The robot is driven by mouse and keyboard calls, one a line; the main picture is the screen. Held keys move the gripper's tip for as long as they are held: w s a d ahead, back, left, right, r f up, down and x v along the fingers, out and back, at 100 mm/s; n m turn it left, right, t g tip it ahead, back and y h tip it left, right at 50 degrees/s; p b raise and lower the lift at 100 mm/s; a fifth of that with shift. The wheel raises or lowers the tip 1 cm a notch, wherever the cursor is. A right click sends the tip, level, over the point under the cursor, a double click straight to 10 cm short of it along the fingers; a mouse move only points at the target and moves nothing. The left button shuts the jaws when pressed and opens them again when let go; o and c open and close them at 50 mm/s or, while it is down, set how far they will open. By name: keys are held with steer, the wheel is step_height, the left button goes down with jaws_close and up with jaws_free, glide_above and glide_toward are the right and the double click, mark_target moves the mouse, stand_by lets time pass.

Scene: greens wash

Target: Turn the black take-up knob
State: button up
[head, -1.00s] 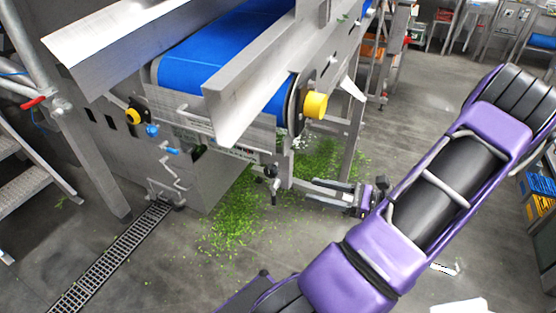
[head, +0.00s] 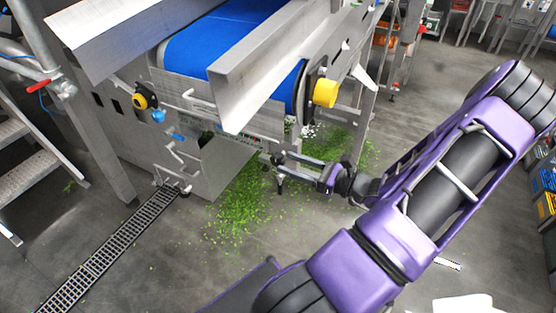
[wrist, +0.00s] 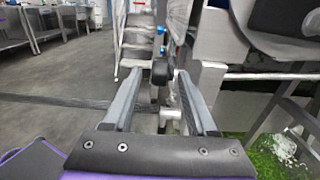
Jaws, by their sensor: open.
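The black take-up knob (wrist: 161,72) is small and dark, on the end of a light metal fitting low on the conveyor frame. In the wrist view it shows between the tips of my gripper (wrist: 160,78), whose fingers are apart, one on each side. I cannot tell whether either finger touches it. In the head view the knob (head: 278,160) is small beneath the conveyor's near end, and my gripper (head: 274,165) reaches it from the right. The fingers partly overlap the knob there.
The blue conveyor belt (head: 215,45) and its steel guard stand above. A yellow cap (head: 325,93) sits at the belt's end. Green scraps (head: 240,210) cover the floor below. A drain grate (head: 110,250) and metal stairs (head: 30,175) are at left.

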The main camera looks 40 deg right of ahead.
mark_target(285, 161)
steer(key=shift+x, duration=2.2)
steer(key=shift+c, duration=0.3)
jaws_close()
